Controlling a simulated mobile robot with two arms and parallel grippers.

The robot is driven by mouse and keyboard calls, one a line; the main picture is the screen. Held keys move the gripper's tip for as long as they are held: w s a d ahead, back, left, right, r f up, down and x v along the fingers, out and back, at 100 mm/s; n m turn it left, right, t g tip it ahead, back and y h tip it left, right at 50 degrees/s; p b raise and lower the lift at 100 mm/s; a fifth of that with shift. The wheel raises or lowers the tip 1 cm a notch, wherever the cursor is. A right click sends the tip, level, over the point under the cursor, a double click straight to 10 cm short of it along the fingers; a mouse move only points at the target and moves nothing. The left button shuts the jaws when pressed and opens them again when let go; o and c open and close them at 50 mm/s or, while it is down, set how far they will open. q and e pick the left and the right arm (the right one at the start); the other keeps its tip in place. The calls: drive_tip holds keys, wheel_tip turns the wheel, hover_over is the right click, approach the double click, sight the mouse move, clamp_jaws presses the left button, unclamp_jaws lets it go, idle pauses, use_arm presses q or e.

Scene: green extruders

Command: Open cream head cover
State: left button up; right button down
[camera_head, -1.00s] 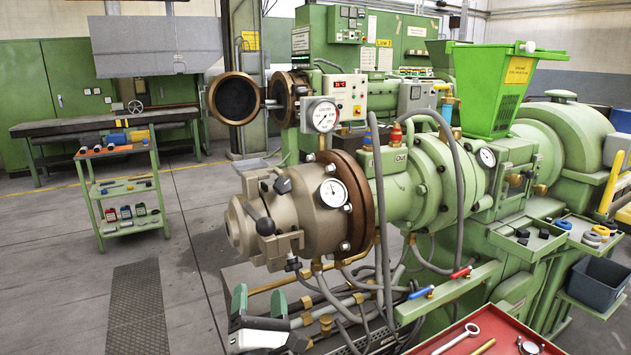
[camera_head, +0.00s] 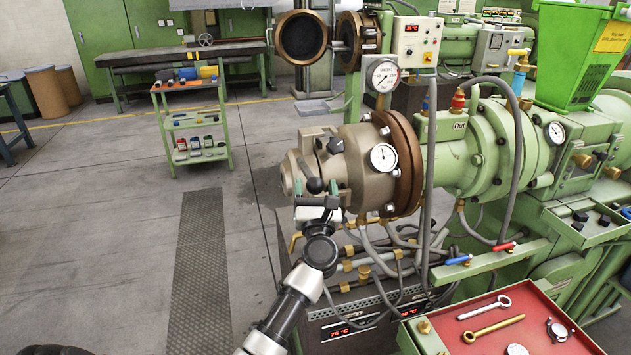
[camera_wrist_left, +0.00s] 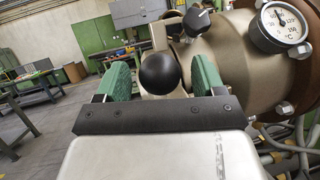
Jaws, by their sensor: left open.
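The cream head cover (camera_head: 345,160) is a beige metal cylinder at the left end of the green extruder, against a brown flange. It also fills the upper right of the left wrist view (camera_wrist_left: 235,55). A black ball knob (camera_head: 315,185) sticks out at its front. In the left wrist view the knob (camera_wrist_left: 159,73) sits between the two green fingers, with gaps on both sides. My left gripper (camera_head: 317,200) is open at the knob and holds nothing. Whether the knob is fully within finger depth is hard to tell. My right gripper is out of view.
A dial gauge (camera_head: 383,157) sits on the cover, with hoses (camera_head: 385,250) below it. A red-topped tray (camera_head: 490,325) with tools stands at the lower right. A green trolley (camera_head: 193,125) stands at the back left. The floor left of the cover is clear.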

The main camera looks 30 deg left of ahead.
use_arm(q)
drive_tip(key=shift+w+a+r, duration=0.15)
drive_tip(key=shift+w+a, duration=0.1)
drive_tip(key=shift+w, duration=0.05)
drive_tip(key=shift+c, duration=0.3)
